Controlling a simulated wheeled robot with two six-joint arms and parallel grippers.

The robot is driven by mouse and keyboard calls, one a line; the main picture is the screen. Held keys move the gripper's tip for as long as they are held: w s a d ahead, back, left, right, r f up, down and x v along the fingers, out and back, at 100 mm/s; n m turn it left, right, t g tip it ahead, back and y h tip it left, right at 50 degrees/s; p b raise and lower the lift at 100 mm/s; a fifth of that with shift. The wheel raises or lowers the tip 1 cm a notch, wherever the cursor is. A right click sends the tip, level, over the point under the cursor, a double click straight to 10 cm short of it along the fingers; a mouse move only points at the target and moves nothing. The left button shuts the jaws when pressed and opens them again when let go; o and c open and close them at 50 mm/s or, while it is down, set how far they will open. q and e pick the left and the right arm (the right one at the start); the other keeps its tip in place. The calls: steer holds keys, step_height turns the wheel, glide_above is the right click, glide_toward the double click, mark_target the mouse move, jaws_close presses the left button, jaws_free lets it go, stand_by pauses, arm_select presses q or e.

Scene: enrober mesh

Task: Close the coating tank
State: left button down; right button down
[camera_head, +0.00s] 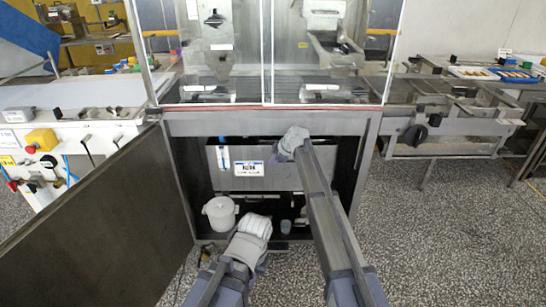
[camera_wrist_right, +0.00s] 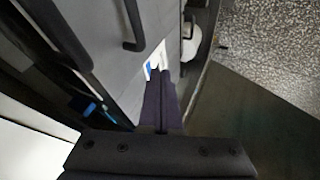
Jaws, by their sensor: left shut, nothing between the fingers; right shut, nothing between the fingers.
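The coating tank seems to be the grey metal box (camera_head: 275,182) with a white-and-blue label (camera_head: 249,168), inside the open lower cabinet of the machine. I cannot tell how far it is pulled out or whether a lid is open. My right gripper (camera_head: 293,141) is shut and empty, in front of the upper part of the box and hiding some of it. In the right wrist view its shut fingers (camera_wrist_right: 161,85) point along a grey panel, near a white-and-blue label (camera_wrist_right: 155,60). My left gripper (camera_head: 256,226) is shut and empty, lower, in front of the cabinet opening.
A dark door panel (camera_head: 95,235) stands swung open at the left. A white round container (camera_head: 220,213) sits low in the cabinet. A black handle (camera_wrist_right: 133,28) shows in the right wrist view. Glass doors (camera_head: 330,60) are above. Speckled floor (camera_head: 430,230) is clear at the right.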

steer(key=p+v, duration=0.5)
steer(key=v, duration=0.3)
steer(key=s+d+f+m+g+h, duration=0.15)
steer(key=s+m, duration=0.25)
steer(key=s, duration=1.1)
steer(key=s+f+m+g+h, duration=0.1)
steer(key=s+m+g+h, duration=0.2)
steer(key=s, duration=1.2)
steer(key=s+f+m+g+h, duration=0.15)
steer(key=s+m, duration=0.35)
steer(key=s, duration=1)
step_height(320, 180, up, 12)
steer(key=p, duration=1.2)
steer(key=shift+s+d+m, duration=0.25)
steer(key=shift+s+m, duration=0.15)
steer(key=shift+r, duration=0.1)
